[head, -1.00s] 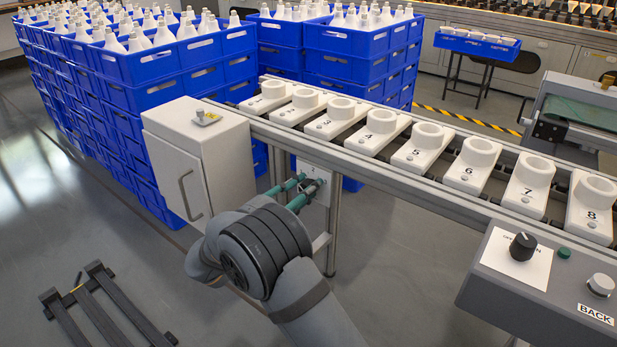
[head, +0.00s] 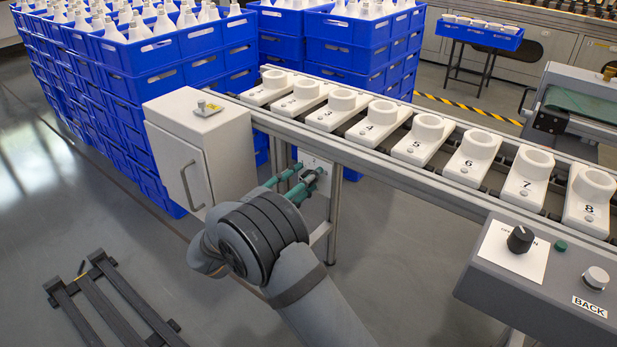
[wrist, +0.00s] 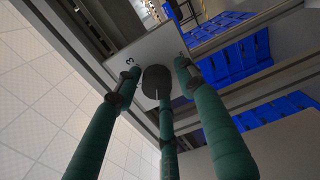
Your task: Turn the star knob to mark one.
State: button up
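The star knob (wrist: 156,82) is a dark round knob on a pale plate (wrist: 143,48) in the wrist view. A pale line shows on its lower edge. A "3" is printed on the plate left of the knob; other marks are hidden or unreadable. My gripper (wrist: 158,74) has three green fingers spread around the knob, one left, one right and one below. Gaps show between the side fingers and the knob; whether the lower finger touches it I cannot tell. In the head view my gripper (head: 308,178) reaches the plate (head: 318,164) under the conveyor, and its fingers largely hide the knob.
A grey cabinet (head: 180,165) stands left of the plate. The conveyor rail (head: 400,165) with numbered white holders runs above it. Blue crates (head: 150,75) are stacked behind. A control box (head: 540,275) with a black dial is at right. A dark frame (head: 110,300) lies on the floor.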

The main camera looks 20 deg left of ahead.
jog(key=shift+o, duration=0.7)
jog(key=shift+d, duration=0.15)
jog(key=shift+s, duration=0.1)
jog(key=v, duration=1.2)
jog(key=x, duration=1.2)
jog(key=shift+w+d, duration=0.1)
jog(key=shift+w, duration=0.1)
jog(key=shift+s+m, duration=0.1)
jog(key=shift+m, duration=0.2)
